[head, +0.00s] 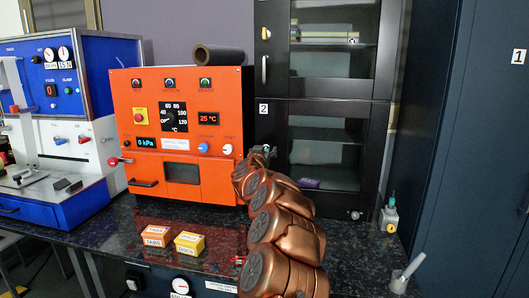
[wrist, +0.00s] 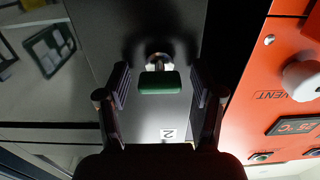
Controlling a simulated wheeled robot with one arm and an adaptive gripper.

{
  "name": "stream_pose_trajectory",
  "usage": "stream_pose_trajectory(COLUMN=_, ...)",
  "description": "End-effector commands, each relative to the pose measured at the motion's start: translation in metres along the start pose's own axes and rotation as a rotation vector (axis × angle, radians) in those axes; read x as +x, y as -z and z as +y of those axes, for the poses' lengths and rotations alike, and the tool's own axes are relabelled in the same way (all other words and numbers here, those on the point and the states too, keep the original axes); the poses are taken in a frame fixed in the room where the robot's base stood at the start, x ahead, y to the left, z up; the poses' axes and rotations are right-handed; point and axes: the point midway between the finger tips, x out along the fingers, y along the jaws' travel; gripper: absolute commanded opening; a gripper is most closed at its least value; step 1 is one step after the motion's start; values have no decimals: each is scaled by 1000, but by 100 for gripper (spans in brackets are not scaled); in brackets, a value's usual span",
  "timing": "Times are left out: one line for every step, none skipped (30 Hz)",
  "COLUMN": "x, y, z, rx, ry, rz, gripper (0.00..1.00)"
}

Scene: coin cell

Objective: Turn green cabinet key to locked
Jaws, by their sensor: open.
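The green key (wrist: 160,82) sits in a round metal lock (wrist: 159,60) on the black cabinet (head: 335,105), below its number 2 label (head: 263,108). In the wrist view the key's flat green head lies crosswise, its long side pointing towards the two fingers. My gripper (wrist: 162,86) is open, with one finger on each side of the key and a clear gap to both. In the head view my gripper (head: 262,151) is in front of the cabinet's left edge, where my arm largely hides the key and lock.
An orange vacuum oven (head: 225,110) with knobs stands close beside my gripper. A dark roll (head: 218,55) lies on top of it. Orange (head: 157,236) and yellow (head: 189,244) boxes sit on the dark speckled bench (head: 110,235). A small bottle (head: 389,216) stands at the right.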

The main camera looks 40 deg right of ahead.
Motion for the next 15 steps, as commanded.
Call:
stream_pose_trajectory(x=0, y=0, z=0, rx=0, ry=0, rz=0, gripper=67)
stream_pose_trajectory(x=0, y=0, z=0, rx=0, ry=0, rz=0, gripper=64)
stream_pose_trajectory(x=0, y=0, z=0, rx=0, ry=0, rz=0, gripper=59)
stream_pose_trajectory(x=0, y=0, z=0, rx=0, ry=0, rz=0, gripper=56)
stream_pose_trajectory(x=0, y=0, z=0, rx=0, ry=0, rz=0, gripper=53)
stream_pose_trajectory(x=0, y=0, z=0, rx=0, ry=0, rz=0, gripper=49)
stream_pose_trajectory(x=0, y=0, z=0, rx=0, ry=0, rz=0, gripper=46)
stream_pose_trajectory(x=0, y=0, z=0, rx=0, ry=0, rz=0, gripper=43)
stream_pose_trajectory(x=0, y=0, z=0, rx=0, ry=0, rz=0, gripper=39)
stream_pose_trajectory(x=0, y=0, z=0, rx=0, ry=0, rz=0, gripper=35)
stream_pose_trajectory(x=0, y=0, z=0, rx=0, ry=0, rz=0, gripper=32)
stream_pose_trajectory(x=0, y=0, z=0, rx=0, ry=0, rz=0, gripper=28)
stream_pose_trajectory(x=0, y=0, z=0, rx=0, ry=0, rz=0, gripper=25)
stream_pose_trajectory(x=0, y=0, z=0, rx=0, ry=0, rz=0, gripper=22)
stream_pose_trajectory(x=0, y=0, z=0, rx=0, ry=1, rz=0, gripper=18)
